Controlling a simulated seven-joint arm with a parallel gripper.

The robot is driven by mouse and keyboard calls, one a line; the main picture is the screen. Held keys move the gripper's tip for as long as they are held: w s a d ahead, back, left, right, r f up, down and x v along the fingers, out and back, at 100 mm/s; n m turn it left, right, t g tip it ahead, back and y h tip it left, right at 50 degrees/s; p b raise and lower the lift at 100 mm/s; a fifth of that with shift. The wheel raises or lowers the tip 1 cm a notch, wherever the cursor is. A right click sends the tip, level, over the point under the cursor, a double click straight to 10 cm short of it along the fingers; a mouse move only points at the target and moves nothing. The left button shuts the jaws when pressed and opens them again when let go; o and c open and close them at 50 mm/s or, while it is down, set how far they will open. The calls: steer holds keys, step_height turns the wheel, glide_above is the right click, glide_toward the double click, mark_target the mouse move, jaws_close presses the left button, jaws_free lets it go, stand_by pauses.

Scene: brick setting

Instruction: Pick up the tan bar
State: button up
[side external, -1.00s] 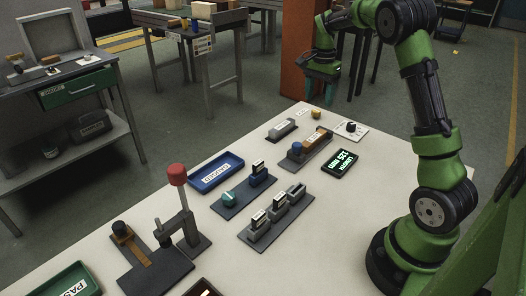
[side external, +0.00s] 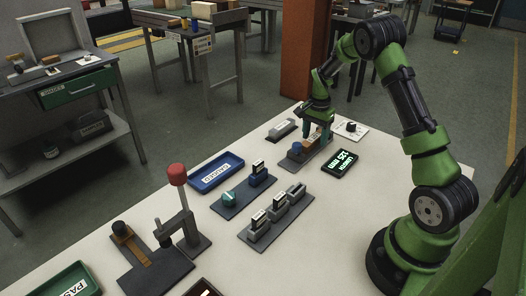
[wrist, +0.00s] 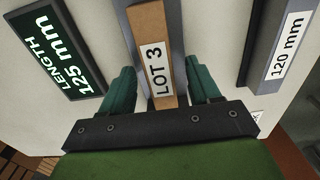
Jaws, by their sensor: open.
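The tan bar (wrist: 148,25) carries a white "LOT 3" label in the wrist view. In the side view, the tan bar (side external: 319,138) lies on a dark fixture (side external: 296,160) with a blue knob at its near end, and my gripper partly covers it. My gripper (wrist: 163,84) is open, with one green finger on each side of the bar. The gripper (side external: 317,143) also shows low over the fixture in the side view. I cannot tell whether either finger touches the bar.
A display reading "LENGTH 125 mm" (side external: 340,162) and a grey block labelled "120 mm" (wrist: 277,50) flank the fixture. A white plate with a black knob (side external: 351,130) is close by. A blue tray (side external: 216,172) and holders with blocks (side external: 277,219) stand nearer the camera.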

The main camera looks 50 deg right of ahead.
steer(key=shift+f, duration=0.25)
jaws_close()
stand_by(0.4)
